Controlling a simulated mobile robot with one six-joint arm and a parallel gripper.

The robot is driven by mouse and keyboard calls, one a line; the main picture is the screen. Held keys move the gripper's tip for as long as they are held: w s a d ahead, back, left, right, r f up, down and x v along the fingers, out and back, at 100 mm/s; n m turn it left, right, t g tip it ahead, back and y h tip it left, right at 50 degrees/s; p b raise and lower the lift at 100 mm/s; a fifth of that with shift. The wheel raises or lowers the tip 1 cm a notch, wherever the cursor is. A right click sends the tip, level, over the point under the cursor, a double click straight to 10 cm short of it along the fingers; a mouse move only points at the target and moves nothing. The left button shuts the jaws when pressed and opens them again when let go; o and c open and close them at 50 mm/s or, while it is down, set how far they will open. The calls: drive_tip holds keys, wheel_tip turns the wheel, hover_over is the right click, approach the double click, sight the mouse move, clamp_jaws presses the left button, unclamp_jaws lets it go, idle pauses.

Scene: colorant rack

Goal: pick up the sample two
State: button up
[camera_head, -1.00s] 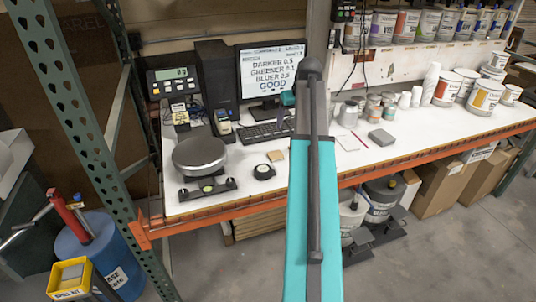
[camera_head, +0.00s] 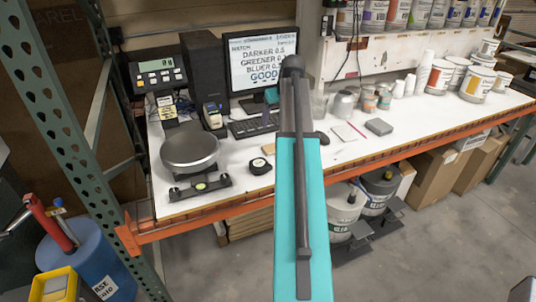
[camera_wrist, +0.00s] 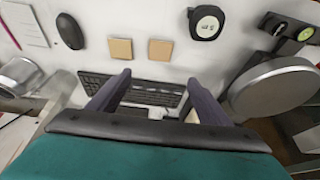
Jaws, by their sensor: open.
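Two tan square cards lie flat side by side on the white bench in the wrist view, a left card (camera_wrist: 121,48) and a right card (camera_wrist: 160,50). I cannot read a label on either, so I cannot tell which is sample two. In the head view one tan card (camera_head: 254,147) shows just left of my arm; the other is hidden. My gripper (camera_wrist: 158,78) is open and empty, its two dark fingers pointing toward the cards, with both cards beyond the fingertips. In the head view my arm hides most of the gripper.
A keyboard (camera_wrist: 140,90) lies between my fingers in the wrist view. A monitor (camera_head: 262,65) stands behind. Cans and cups stand at the bench's right.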

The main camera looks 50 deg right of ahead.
drive_tip(key=shift+w+f+b, duration=0.1)
drive_tip(key=shift+f+b, duration=1.3)
drive_tip(key=shift+f, duration=0.45)
drive_tip(key=p, duration=0.2)
approach(271, 148)
drive_tip(key=shift+x, duration=1.15)
drive_tip(key=shift+w, duration=0.1)
drive_tip(key=shift+f+p, duration=0.15)
drive_tip(key=shift+p, duration=0.15)
drive_tip(key=shift+p+x, duration=1.25)
drive_tip(key=shift+x, duration=1.25)
drive_tip(key=c, duration=1.1)
